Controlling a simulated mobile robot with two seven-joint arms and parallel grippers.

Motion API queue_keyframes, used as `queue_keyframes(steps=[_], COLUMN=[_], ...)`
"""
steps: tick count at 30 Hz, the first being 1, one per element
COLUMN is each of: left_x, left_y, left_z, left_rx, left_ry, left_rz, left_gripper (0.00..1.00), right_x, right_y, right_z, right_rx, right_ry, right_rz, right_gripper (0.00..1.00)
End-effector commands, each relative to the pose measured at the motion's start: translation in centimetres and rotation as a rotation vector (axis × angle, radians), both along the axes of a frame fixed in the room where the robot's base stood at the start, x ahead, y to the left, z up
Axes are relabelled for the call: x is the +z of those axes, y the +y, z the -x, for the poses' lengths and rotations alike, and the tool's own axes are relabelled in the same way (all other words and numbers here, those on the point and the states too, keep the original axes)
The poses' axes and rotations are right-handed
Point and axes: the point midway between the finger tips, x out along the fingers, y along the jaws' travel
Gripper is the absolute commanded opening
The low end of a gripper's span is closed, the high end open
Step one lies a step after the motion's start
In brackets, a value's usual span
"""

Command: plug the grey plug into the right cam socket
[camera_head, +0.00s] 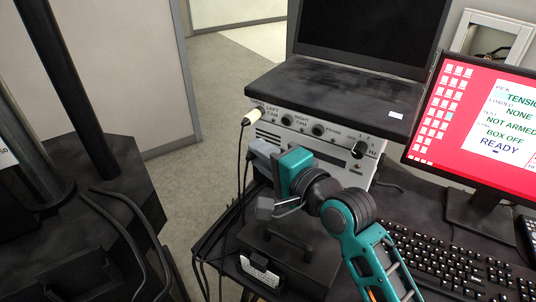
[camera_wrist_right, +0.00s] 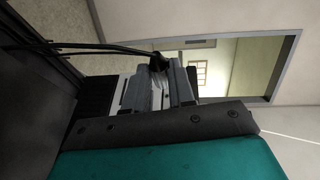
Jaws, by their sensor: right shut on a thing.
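My right gripper (camera_head: 263,178) is in front of the left part of the beige control box (camera_head: 345,162). In the right wrist view its grey fingers (camera_wrist_right: 157,88) are shut on a dark plug with a cable, taken as the grey plug (camera_wrist_right: 158,62). The head view does not show that plug clearly. The right cam socket (camera_head: 281,121) seems to be the dark round port left of its label, but the label pairing is uncertain. The held plug is apart from the box's ports. My left gripper is not in view.
A cream plug (camera_head: 251,117) with a hanging cable sticks out at the box's left front. Another round port or knob (camera_head: 318,130) is to the right. A laptop (camera_head: 345,95) sits on the box. A red-screened monitor (camera_head: 470,125) and keyboard (camera_head: 460,258) are at right.

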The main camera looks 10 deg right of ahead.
Motion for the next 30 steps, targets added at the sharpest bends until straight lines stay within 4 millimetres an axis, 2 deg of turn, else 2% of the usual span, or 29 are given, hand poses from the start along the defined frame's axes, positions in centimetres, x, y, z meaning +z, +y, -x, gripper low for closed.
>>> queue_keyframes(steps=[10,21,30], left_x=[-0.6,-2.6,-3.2], left_y=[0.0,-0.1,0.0], left_z=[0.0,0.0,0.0], left_rx=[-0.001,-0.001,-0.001], left_ry=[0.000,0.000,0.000], left_rz=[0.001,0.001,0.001], left_gripper=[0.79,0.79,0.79], right_x=[0.3,0.2,0.4], right_y=[-1.3,-3.6,-4.5], right_z=[-0.4,-2.9,-3.9], right_rx=[-0.092,-0.090,-0.091], right_ry=[-0.088,-0.090,-0.088], right_rz=[-0.101,-0.096,-0.099], right_gripper=[0.00,0.00,0.00])
